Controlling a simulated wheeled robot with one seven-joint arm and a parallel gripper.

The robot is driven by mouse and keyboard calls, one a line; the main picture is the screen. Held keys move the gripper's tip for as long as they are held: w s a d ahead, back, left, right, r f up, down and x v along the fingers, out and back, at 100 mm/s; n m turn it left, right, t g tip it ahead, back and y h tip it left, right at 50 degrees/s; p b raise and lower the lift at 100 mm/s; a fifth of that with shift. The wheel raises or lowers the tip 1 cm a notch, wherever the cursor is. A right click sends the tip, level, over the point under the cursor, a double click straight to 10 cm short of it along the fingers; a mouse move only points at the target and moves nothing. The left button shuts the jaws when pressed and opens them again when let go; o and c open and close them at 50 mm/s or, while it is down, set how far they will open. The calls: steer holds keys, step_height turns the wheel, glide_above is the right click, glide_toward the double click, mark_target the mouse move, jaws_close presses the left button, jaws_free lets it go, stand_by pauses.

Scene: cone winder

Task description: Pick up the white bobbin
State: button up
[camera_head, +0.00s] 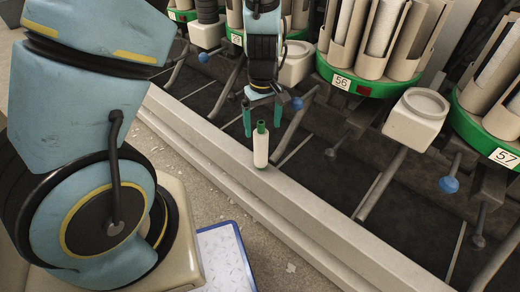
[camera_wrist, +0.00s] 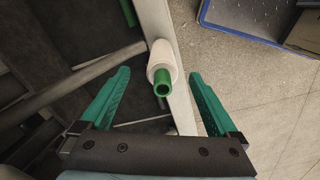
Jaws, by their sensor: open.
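The white bobbin (camera_head: 261,149) stands upright on the pale ledge of the winder in the head view, with a green tube end showing at its top. In the wrist view the white bobbin (camera_wrist: 162,66) lies ahead of the fingers, its green hollow end facing the camera. My gripper (camera_head: 264,111) is above the bobbin in the head view, pointing down. In the wrist view my gripper (camera_wrist: 158,88) has its two green fingers wide apart, one on each side of the bobbin's line, with nothing between them held.
The pale ledge (camera_head: 225,172) runs diagonally along the machine. Numbered green holders, such as the 56 holder (camera_head: 350,85), and metal arms with blue knobs (camera_head: 449,184) stand behind. A blue-rimmed tray (camera_head: 243,249) is on the floor. Another green tube (camera_wrist: 128,12) shows in the wrist view.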

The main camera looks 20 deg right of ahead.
mark_target(261, 139)
steer(key=f+b, duration=0.1)
steer(key=f, duration=0.2)
steer(key=f+b, duration=0.1)
steer(key=f, duration=0.2)
steer(key=shift+w+a+f, duration=0.2)
steer(key=shift+r, duration=0.1)
steer(key=c, duration=1.3)
